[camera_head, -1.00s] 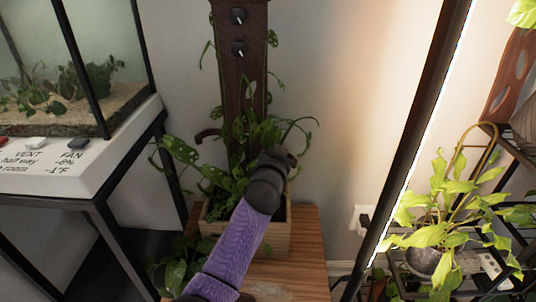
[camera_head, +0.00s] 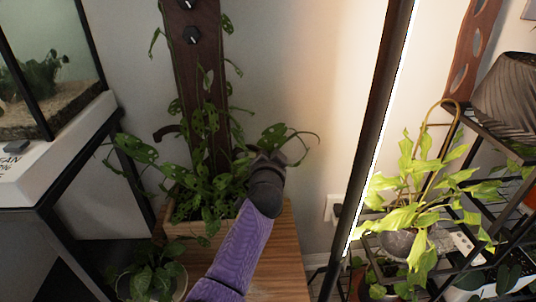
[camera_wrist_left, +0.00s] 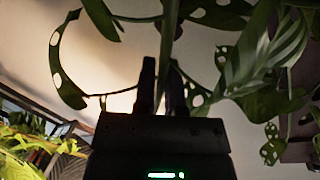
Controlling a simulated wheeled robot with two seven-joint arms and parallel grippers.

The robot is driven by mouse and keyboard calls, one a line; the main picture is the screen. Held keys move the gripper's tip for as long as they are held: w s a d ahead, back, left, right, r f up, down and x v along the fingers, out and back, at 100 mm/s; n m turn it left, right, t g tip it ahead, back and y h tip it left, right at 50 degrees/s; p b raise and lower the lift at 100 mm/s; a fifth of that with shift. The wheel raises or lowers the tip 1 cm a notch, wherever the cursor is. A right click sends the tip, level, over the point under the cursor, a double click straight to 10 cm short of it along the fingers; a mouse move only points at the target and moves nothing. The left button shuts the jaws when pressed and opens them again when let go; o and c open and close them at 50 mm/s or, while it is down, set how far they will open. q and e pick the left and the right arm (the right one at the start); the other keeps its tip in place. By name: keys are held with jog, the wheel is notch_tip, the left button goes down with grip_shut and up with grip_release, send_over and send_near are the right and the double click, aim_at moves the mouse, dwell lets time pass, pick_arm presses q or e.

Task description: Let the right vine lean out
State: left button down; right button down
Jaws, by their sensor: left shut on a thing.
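My left gripper (camera_head: 270,160) is to the right of the dark wooden plank (camera_head: 200,70) that rises from the planter box (camera_head: 188,229). In the left wrist view its fingers (camera_wrist_left: 160,90) are shut around a thin green stem (camera_wrist_left: 170,38). The right vine (camera_head: 288,134), with dark holed leaves, spreads out to the right above the gripper, clear of the plank. Other stems and leaves (camera_head: 200,125) climb the plank. A curved hook (camera_head: 166,132) shows on the plank's left side. My gripper hides where the held stem meets the plant. My right gripper is not in view.
A glass tank (camera_head: 40,75) on a stand is at the left. A black post (camera_head: 385,110) and a shelf with a light-green plant (camera_head: 415,185) are at the right. A wooden stool top (camera_head: 270,265) carries the planter. Wall space between vine and post is clear.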

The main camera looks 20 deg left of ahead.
pick_arm(q)
jog(key=c, duration=0.7)
grip_release()
jog(key=shift+c, duration=0.2)
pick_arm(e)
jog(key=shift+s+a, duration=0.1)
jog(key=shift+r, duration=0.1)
pick_arm(q)
jog(key=shift+s+r+p, duration=0.15)
jog(key=shift+s+p, duration=0.1)
jog(key=shift+p, duration=0.05)
jog(key=f+p+v, duration=0.1)
jog(key=p+v, duration=0.4)
jog(key=v, duration=0.4)
jog(key=shift+s+r, duration=0.2)
jog(key=shift+r, duration=0.1)
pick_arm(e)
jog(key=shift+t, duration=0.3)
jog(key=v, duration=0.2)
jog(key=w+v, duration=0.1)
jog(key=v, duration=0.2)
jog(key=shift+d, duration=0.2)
pick_arm(q)
jog(key=shift+d, duration=0.1)
